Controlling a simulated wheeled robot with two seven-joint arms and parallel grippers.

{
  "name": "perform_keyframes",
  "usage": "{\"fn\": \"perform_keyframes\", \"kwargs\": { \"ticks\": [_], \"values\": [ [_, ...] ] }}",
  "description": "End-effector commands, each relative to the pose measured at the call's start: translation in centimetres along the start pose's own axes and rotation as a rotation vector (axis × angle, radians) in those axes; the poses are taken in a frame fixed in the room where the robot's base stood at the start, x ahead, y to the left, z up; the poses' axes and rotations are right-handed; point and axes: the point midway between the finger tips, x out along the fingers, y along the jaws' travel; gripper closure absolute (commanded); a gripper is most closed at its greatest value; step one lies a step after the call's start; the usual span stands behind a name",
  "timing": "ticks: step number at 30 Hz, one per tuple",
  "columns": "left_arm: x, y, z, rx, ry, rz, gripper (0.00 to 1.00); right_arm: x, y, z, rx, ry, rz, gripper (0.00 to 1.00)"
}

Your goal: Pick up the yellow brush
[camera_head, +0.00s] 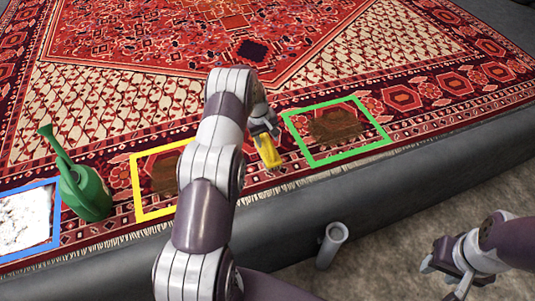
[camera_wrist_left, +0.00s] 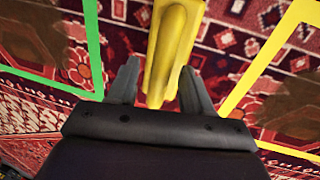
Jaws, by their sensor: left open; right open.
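The yellow brush (camera_head: 268,151) lies on the red patterned rug, between the yellow frame and the green frame. In the left wrist view the brush (camera_wrist_left: 172,45) runs up from between the two fingertips, with part of it out of the picture. My left gripper (camera_head: 265,130) is over the brush, and its open fingers (camera_wrist_left: 156,85) stand on either side of the handle with gaps showing. I cannot tell how far above the rug the fingertips are. My right gripper (camera_head: 450,268) is open and empty at the lower right, away from the rug.
A green frame (camera_head: 377,146) and a yellow frame (camera_head: 134,186) each surround a brown stain. A green watering can (camera_head: 88,194) stands at left beside a blue-framed white patch (camera_head: 22,220). A grey ledge (camera_head: 290,213) edges the rug; a grey cylinder (camera_head: 330,245) stands in front.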

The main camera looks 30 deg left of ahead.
Motion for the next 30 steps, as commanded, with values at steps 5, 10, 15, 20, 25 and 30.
{"fn": "perform_keyframes", "kwargs": {
  "ticks": [5, 10, 15, 20, 25, 30],
  "values": [
    [1.8, 0.0, 0.0, 0.001, 0.001, 0.002, 0.5, 0.9, 0.0, 0.1, 0.0, 0.0, 0.0, 0.57],
    [1.7, 0.0, 0.0, 0.001, 0.001, 0.001, 0.66, 0.8, 0.0, 0.1, 0.0, 0.0, 0.0, 0.57],
    [1.7, 0.0, 0.0, 0.001, 0.0, 0.001, 1.0, 0.8, 0.0, 0.1, 0.0, 0.0, 0.0, 0.57],
    [1.7, 0.0, 0.0, 0.001, 0.001, 0.001, 1.0, 0.8, 0.0, 0.1, 0.0, 0.0, 0.0, 0.57],
    [1.0, 0.1, 0.0, 0.001, 0.002, 0.002, 1.0, 0.4, 0.0, 0.1, 0.0, 0.0, 0.0, 0.57],
    [-1.7, 0.7, -0.1, 0.001, 0.002, 0.001, 1.0, -1.1, 0.0, -0.1, 0.0, 0.0, 0.0, 0.57]
  ]
}}
